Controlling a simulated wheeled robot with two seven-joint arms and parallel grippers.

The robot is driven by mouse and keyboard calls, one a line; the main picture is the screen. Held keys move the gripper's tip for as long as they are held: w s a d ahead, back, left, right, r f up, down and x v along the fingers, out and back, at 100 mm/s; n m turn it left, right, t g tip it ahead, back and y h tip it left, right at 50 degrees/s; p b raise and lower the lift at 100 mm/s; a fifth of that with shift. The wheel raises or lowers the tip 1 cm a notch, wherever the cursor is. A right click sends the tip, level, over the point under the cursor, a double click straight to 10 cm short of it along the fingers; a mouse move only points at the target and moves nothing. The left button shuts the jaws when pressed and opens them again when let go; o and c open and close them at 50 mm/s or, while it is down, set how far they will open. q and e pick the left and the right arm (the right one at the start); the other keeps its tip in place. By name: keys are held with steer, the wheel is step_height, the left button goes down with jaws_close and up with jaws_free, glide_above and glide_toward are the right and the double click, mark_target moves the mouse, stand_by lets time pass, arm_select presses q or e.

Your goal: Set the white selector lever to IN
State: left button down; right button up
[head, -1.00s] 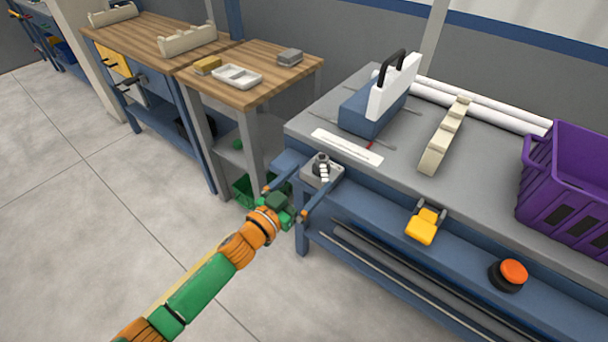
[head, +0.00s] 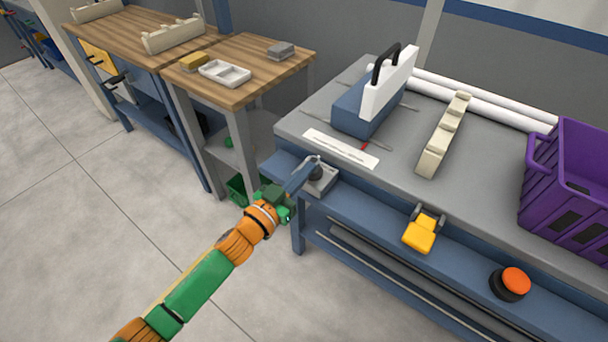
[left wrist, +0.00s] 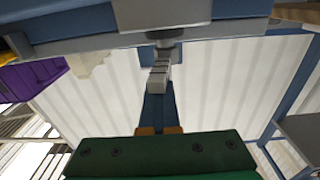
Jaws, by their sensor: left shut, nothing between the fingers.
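The selector is a grey block (head: 326,182) with a dark round hub, on the front ledge of the grey bench. In the left wrist view the white lever (left wrist: 159,76) points from the hub toward my fingers. My left gripper (head: 308,166) is shut and empty, its blue fingers reaching over the selector in the head view. These fingers hide most of the lever there. In the left wrist view the fingertips (left wrist: 158,98) are at the lever's near end; I cannot tell whether they touch it. No IN mark is readable. My right gripper is not in view.
A yellow lever (head: 420,233) and an orange button (head: 514,281) are on the bench front to the right. A white label strip (head: 341,148), a blue block with a white plate (head: 365,106) and a purple crate (head: 570,185) are on the bench top.

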arm_select(q)
steer(key=shift+s+a+f, duration=0.1)
steer(key=shift+a+f, duration=0.05)
steer(key=shift+f, duration=0.45)
steer(key=shift+s+a+f, duration=0.1)
steer(key=shift+f, duration=0.5)
steer(key=c, duration=1.1)
jaws_free()
steer(key=shift+o, duration=1.4)
steer(key=shift+w+r, duration=0.15)
steer(key=shift+r, duration=0.5)
steer(key=shift+s+a+f+p, duration=0.1)
steer(key=shift+s+a+p, duration=0.3)
steer(key=shift+p, duration=0.15)
steer(key=shift+s+a+p, duration=0.25)
steer(key=shift+s+p, duration=0.15)
steer(key=shift+s, duration=0.3)
steer(key=v, duration=0.1)
steer(key=p+v, duration=0.1)
steer(key=v, duration=0.1)
steer(key=r+p+v, duration=0.1)
steer(key=v, duration=0.1)
steer(key=shift+s, duration=0.2)
steer(key=shift+d, duration=0.1)
